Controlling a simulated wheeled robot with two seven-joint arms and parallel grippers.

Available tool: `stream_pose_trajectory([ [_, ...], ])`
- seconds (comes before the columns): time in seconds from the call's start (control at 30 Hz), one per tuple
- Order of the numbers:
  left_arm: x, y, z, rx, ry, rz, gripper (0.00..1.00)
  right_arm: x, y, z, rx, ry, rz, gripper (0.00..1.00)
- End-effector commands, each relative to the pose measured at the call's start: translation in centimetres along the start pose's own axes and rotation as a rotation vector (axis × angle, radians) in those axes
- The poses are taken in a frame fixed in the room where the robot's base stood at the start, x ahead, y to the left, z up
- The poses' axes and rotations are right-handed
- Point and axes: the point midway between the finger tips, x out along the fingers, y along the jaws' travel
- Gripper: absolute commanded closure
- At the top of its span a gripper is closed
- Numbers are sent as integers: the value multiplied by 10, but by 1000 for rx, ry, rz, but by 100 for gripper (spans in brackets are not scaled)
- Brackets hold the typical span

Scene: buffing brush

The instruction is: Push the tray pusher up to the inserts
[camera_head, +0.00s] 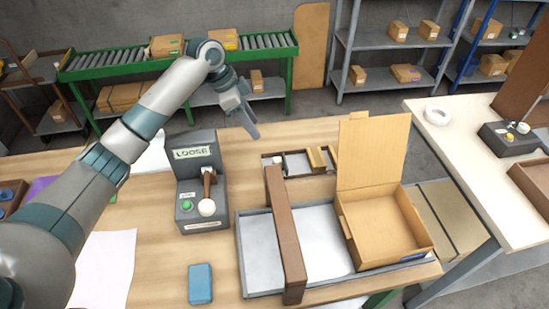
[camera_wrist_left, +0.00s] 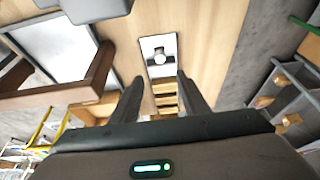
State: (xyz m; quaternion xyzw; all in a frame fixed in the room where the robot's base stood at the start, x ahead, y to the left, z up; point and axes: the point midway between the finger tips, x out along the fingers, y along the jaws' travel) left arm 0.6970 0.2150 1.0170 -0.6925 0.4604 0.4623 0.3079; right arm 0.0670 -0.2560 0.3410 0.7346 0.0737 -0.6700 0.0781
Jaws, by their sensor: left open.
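A small narrow tray (camera_head: 298,174) lies on the wooden table behind the large grey tray. At its left end is a block with a pale round knob (camera_head: 277,160), which looks like the tray pusher; the knob also shows in the left wrist view (camera_wrist_left: 160,57). Several tan upright inserts (camera_head: 318,158) stand toward its right end, and show as slats in the left wrist view (camera_wrist_left: 166,98). A gap separates knob and inserts. My left gripper (camera_head: 252,130) is open and empty, above and left of the small tray. In the left wrist view its fingers (camera_wrist_left: 160,82) frame the small tray without visible contact.
A brown bar (camera_head: 284,235) spans the grey tray (camera_head: 250,265), beside an open cardboard box (camera_head: 385,225). A grey machine labelled LOOSE (camera_head: 195,170) stands left. A blue block (camera_head: 201,284) lies in front. Bare tabletop (camera_head: 290,132) shows behind the small tray.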

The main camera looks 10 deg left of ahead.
Motion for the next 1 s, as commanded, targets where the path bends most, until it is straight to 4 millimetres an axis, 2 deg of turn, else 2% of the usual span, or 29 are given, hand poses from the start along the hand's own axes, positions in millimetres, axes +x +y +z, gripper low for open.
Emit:
stream_pose_trajectory([
  [0.17, 10, 1, -1, 0, -1, 3, 58, -4, 0, 0, 0, 0, 0, 58],
  [0.37, 36, 1, -1, -2, -1, 4, 58, -12, 0, -1, 0, 0, 0, 58],
  [1.0, 147, 2, 0, -1, -2, 3, 58, -40, 0, -4, 1, 1, -1, 58],
])
